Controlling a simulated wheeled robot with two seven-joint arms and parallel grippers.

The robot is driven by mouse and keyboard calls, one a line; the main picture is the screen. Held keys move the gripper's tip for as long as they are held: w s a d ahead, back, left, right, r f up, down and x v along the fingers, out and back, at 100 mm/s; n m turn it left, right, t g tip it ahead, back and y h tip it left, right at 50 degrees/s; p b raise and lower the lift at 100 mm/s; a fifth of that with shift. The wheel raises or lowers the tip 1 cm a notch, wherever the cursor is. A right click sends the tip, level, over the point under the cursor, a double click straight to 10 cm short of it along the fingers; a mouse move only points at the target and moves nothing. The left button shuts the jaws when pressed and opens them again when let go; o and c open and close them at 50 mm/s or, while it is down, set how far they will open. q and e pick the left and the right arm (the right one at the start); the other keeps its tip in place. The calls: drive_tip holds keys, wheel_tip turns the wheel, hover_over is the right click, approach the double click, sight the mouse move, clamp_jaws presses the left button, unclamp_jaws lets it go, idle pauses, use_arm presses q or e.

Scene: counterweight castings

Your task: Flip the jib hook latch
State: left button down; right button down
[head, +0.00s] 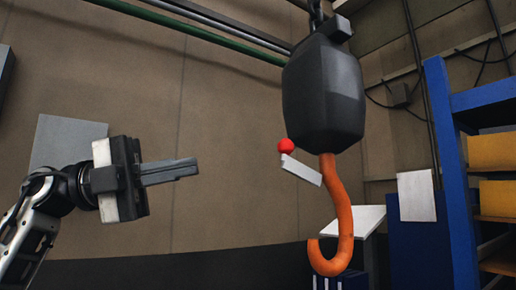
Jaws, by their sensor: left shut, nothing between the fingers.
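An orange hook (342,215) hangs from a dark grey hook block (323,95), which hangs from a chain at the top. A white latch lever (301,170) with a red ball (286,146) at its end sticks out to the left of the hook's shank, just under the block. The lever tilts up toward the left. My left gripper (196,168) comes in from the left, its fingers shut with nothing between them. Its tip points right toward the latch and is well apart from it, at about the lever's height in the picture. My right gripper does not show.
A blue rack (452,170) with yellow bins (492,153) stands at the right. A white sheet (416,195) is in front of it. A white slanted panel (357,221) shows behind the hook. Pipes run along the wall above. The space between gripper and latch is clear.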

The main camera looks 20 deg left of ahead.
use_arm(q)
drive_tip(key=p+x, duration=0.2)
drive_tip(key=x, duration=0.9)
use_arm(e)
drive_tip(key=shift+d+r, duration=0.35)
